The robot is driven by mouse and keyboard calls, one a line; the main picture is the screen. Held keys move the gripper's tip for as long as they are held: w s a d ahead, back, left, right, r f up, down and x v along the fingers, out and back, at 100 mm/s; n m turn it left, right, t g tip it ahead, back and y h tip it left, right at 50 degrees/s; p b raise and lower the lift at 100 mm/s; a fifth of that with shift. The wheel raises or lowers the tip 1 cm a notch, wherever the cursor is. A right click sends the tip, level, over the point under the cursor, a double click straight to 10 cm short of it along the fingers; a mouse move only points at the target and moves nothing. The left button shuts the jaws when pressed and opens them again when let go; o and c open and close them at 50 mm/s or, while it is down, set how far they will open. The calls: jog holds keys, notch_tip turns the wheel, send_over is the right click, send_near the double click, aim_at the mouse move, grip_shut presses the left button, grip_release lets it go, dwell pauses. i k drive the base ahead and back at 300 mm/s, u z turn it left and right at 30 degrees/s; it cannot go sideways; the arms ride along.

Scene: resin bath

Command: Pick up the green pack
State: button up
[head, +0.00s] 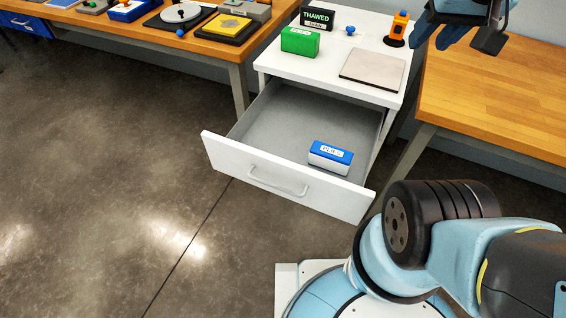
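The green pack (300,41) is a small block with a white label. It stands on the white cabinet top (285,66), near its left side, in front of a dark sign reading "THAWED". My gripper (432,42) is at the top right, above the right side of the cabinet and to the right of the pack, well apart from it.
The cabinet's drawer (250,125) is pulled open, with a blue-and-white pack (330,157) inside. A grey plate (373,70), a blue knob (350,30) and an orange object (398,26) are on the cabinet top. Wooden benches stand left (215,48) and right (500,95).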

aim_at(298, 41)
jog(key=k, duration=1.2)
jog(key=z, duration=0.6)
jog(key=i, duration=1.55)
jog(key=u, duration=0.4)
